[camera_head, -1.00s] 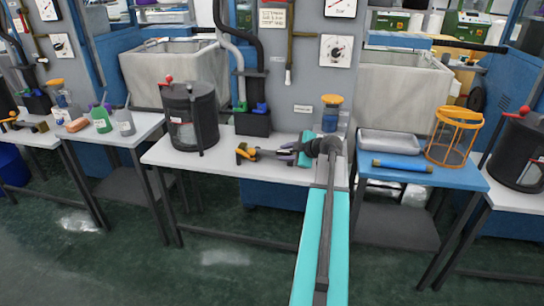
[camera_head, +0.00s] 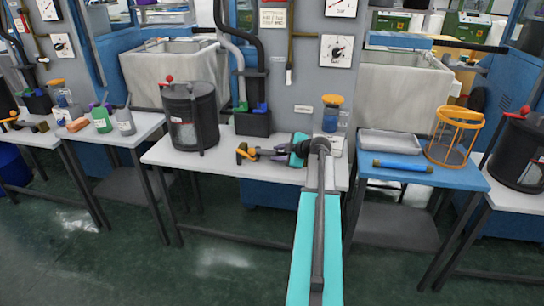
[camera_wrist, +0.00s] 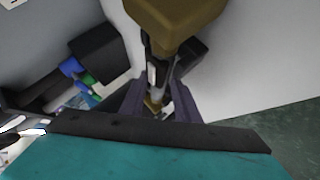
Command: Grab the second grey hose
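A light grey hose (camera_head: 233,58) hangs beside a black hose on the grey panel behind the middle table. Its lower end, with a green piece, reaches the black holder (camera_head: 252,122). My gripper (camera_head: 262,153) is low over the middle table, right of a yellow-brown fitting (camera_head: 243,151) and in front of the holder, clear of the hose. In the wrist view my gripper (camera_wrist: 157,98) has its two fingers apart, with a thin dark and brassy part showing between them below the brown fitting (camera_wrist: 175,22). Whether they touch it is unclear.
A dark drum (camera_head: 190,115) stands left on the middle table (camera_head: 170,155). A bottle with an orange cap (camera_head: 331,112) stands behind my wrist. A blue table (camera_head: 400,174) with a grey tray (camera_head: 390,141) and an orange cage (camera_head: 452,137) is to the right.

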